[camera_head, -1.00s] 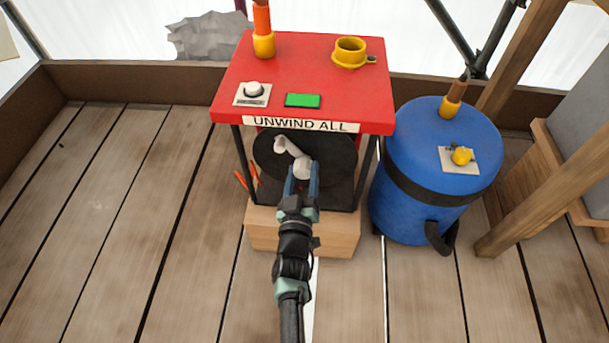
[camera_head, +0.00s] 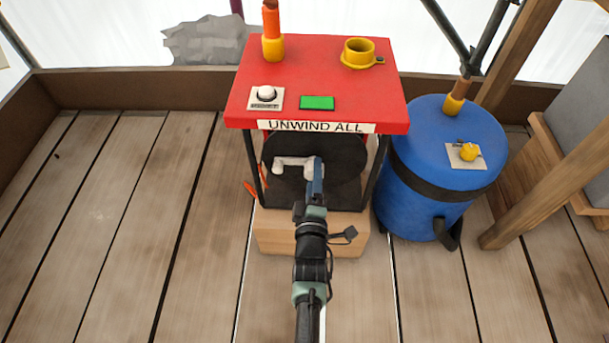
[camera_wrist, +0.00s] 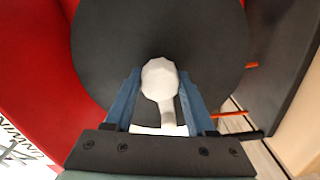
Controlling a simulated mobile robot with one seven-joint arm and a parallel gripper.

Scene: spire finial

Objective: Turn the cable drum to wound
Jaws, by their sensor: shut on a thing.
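The cable drum (camera_head: 345,165) is a black disc in the open front of a red-topped stand labelled "UNWIND ALL". It also fills much of the wrist view (camera_wrist: 110,45). A white crank (camera_head: 292,162) lies nearly level across the drum in the head view, its left end free and its right end at my gripper. My gripper (camera_head: 316,165) is shut on the crank's handle; in the wrist view a pale faceted knob (camera_wrist: 160,78) sits between the two blue fingers. The fingers hide part of the crank.
The red stand top (camera_head: 330,60) holds a white button (camera_head: 267,93), a green panel (camera_head: 317,102) and a yellow ring (camera_head: 359,53). A blue barrel (camera_head: 440,140) stands close at the right. Orange cable (camera_head: 250,188) shows at lower left. The left floor is clear.

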